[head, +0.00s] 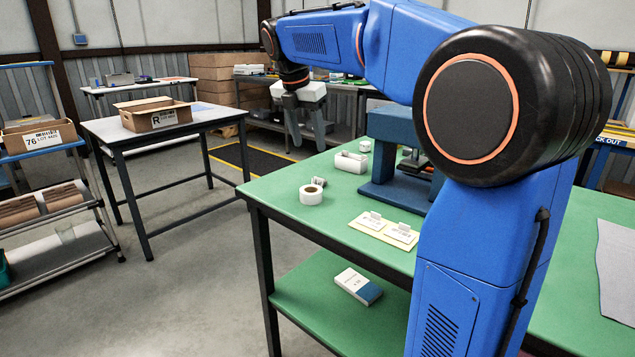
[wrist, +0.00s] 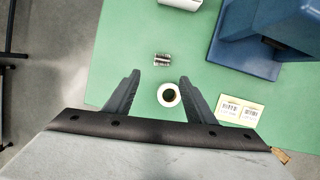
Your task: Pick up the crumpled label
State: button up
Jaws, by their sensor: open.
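A small crumpled white-and-dark piece, which looks like the crumpled label (wrist: 162,60), lies on the green tabletop. In the head view the label (head: 318,181) shows just behind a white tape roll (head: 311,195). My gripper (head: 308,147) is open and empty above the table, fingers pointing down. In the wrist view, the label is just beyond the fingertips of my gripper (wrist: 159,76), roughly centred between them. The tape roll (wrist: 169,95) appears between the fingers, nearer the palm. Nothing touches the label that I can see.
A blue press-like machine (head: 385,195) stands on the green table (head: 280,195) to the right. A white block-shaped item (head: 350,162) is behind the label. Yellow cards with printed labels (head: 386,231) lie in front. A white-and-blue box (head: 358,286) is on the lower shelf.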

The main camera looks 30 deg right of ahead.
send_over(319, 178)
jog(key=s+a, duration=0.1)
jog(key=a, duration=0.1)
jog(key=f, duration=0.6)
jog(key=shift+a+f, duration=0.2)
jog(key=shift+f, duration=0.2)
jog(key=shift+d+x, duration=0.15)
jog(key=shift+x, duration=1.2)
jog(key=shift+d+x, duration=0.15)
jog(key=shift+x, duration=1.15)
jog(key=shift+r, duration=0.1)
jog(key=c, duration=1.1)
